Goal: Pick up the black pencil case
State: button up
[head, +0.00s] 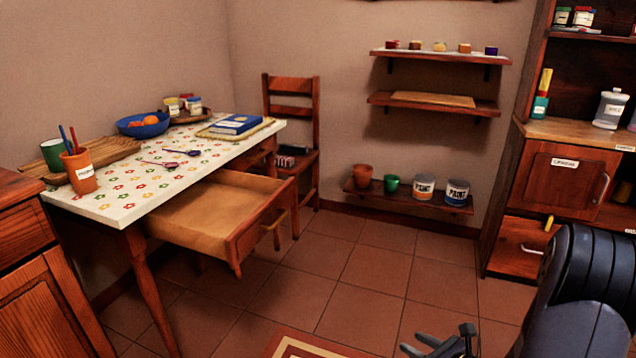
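A small black item (285,161), which may be the black pencil case, lies on the seat of the wooden chair (291,84) behind the table. It is small and partly in shadow, so I cannot be sure what it is. Another small item with a pale top lies beside it. My gripper (437,340) shows at the bottom edge, right of centre, partly cut off by the frame. Its fingers look spread apart with nothing seen between them. It is well in front of the chair and far from the black item.
The table (115,207) has its drawer (205,212) pulled out in front of the chair. A low shelf (408,196) with pots and paint cans is right of the chair. The tiled floor (365,265) between is clear. A cabinet (565,180) stands at right.

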aim_at(284, 147)
jog(key=i, duration=1.8)
jog(key=i+u, duration=0.1)
jog(key=i, duration=0.65)
jog(key=i+l+u, duration=0.15)
jog(key=i, duration=0.6)
jog(key=i+l+u, duration=0.25)
jog(key=i+u, duration=0.2)
jog(key=i+l+u, duration=0.45)
jog(key=i, duration=0.1)
